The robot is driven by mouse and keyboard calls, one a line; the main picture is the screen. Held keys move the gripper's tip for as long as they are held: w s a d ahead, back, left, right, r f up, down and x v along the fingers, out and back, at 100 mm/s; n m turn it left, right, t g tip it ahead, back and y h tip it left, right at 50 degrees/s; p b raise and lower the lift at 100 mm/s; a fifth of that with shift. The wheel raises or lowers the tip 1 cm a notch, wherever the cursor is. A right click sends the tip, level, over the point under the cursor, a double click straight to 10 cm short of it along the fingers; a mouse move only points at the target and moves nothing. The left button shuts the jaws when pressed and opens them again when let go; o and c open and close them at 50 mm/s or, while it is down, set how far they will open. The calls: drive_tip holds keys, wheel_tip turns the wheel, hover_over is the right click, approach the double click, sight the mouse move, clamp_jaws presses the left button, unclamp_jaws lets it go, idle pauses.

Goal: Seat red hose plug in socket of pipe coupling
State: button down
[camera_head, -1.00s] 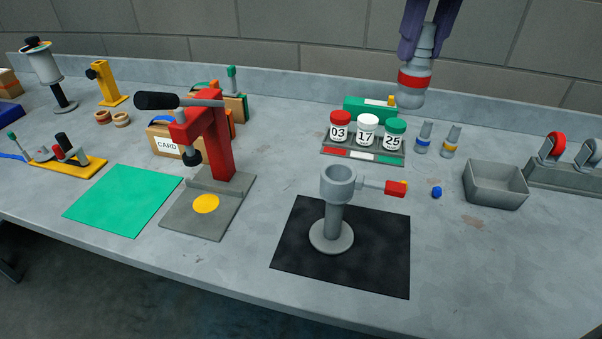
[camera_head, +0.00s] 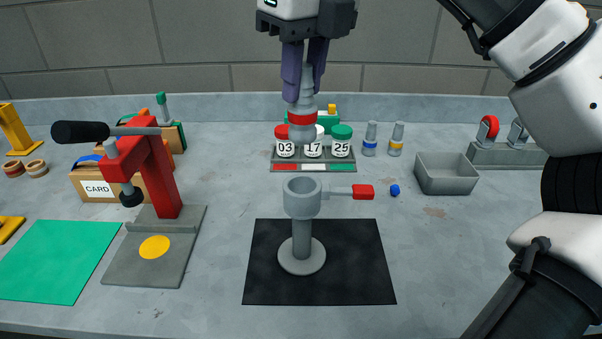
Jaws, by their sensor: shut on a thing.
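The red hose plug (camera_head: 302,118) is a grey stepped plug with a red band, held upright with its wide end down. My gripper (camera_head: 305,84) has purple fingers and is shut on its narrow upper stem. The pipe coupling (camera_head: 302,234) is a grey post on a round foot, with a wide open socket cup at its top and a red-tipped side lever (camera_head: 362,192) pointing right. In the picture the plug is above the cup, with a visible gap between them. Whether it is centred in depth cannot be told.
The coupling stands on a black mat (camera_head: 355,280). A red press (camera_head: 160,170) stands left. My arm fills the right side.

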wheel_tip(320, 180, down, 12)
drive_tip(key=shift+r+p, duration=0.1)
drive_tip(key=shift+p, duration=0.45)
drive_tip(key=shift+f, duration=0.2)
drive_tip(key=c, duration=1.2)
unclamp_jaws()
drive_tip(key=shift+r, duration=0.1)
drive_tip(key=shift+r, duration=0.1)
drive_tip(key=r, duration=0.4)
drive_tip(key=s+r+b, duration=0.1)
drive_tip(key=r, duration=0.3)
drive_tip(key=d+r, duration=0.1)
drive_tip(key=r, duration=0.3)
drive_tip(key=shift+s+d, duration=0.1)
drive_tip(key=shift+s, duration=0.05)
